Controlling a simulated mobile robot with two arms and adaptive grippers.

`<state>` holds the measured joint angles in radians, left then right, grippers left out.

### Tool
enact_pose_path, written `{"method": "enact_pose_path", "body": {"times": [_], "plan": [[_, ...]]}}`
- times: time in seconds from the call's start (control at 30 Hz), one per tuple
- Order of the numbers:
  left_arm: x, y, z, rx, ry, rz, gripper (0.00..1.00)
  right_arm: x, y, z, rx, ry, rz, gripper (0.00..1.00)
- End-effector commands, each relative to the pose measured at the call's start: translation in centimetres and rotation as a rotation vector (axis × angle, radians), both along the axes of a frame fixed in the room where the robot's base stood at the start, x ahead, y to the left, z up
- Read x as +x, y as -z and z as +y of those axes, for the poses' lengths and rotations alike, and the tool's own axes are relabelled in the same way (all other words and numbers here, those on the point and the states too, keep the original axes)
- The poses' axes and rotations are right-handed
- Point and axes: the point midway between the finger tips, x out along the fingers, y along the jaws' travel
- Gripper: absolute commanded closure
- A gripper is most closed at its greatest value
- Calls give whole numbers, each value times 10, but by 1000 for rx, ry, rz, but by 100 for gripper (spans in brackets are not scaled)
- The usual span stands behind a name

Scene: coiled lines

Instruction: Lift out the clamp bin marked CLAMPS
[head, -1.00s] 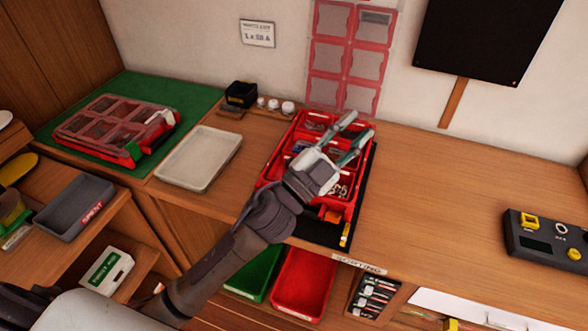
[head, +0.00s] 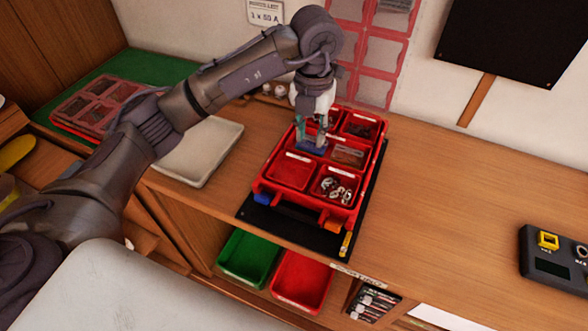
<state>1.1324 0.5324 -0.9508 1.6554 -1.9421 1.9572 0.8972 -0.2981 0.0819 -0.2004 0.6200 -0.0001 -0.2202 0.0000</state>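A red case (head: 257,188) with several red bins lies open on a dark mat on the bench. Its front right bin (head: 324,197) holds shiny metal pieces that look like clamps. The front left bin (head: 290,173) looks empty. The bins have small white labels, too small to read, so I cannot tell which says CLAMPS. My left gripper (head: 311,139) points down over the middle left of the case, fingers apart, above a bin with something blue in it. Whether the fingertips touch anything is unclear. My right gripper is not in view.
A pale tray (head: 226,135) lies left of the case, partly behind my arm. A red-lidded organiser (head: 88,108) sits on a green mat further left. A green bin (head: 248,256) and a red bin (head: 302,281) stand below the bench edge.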

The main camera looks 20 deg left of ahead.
Motion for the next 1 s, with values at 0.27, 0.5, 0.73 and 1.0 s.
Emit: {"method": "enact_pose_path", "body": {"times": [0.27, 0.5, 0.73, 1.0], "plan": [[-2, 48, 1, 7, -3, 9, 68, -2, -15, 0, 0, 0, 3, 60], [-1, 80, 0, 3, 0, 5, 68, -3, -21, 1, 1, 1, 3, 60], [-4, 99, -5, 4, 1, 9, 68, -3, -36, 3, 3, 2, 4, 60], [-5, 135, -8, 4, 1, 8, 68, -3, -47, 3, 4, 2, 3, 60]]}}
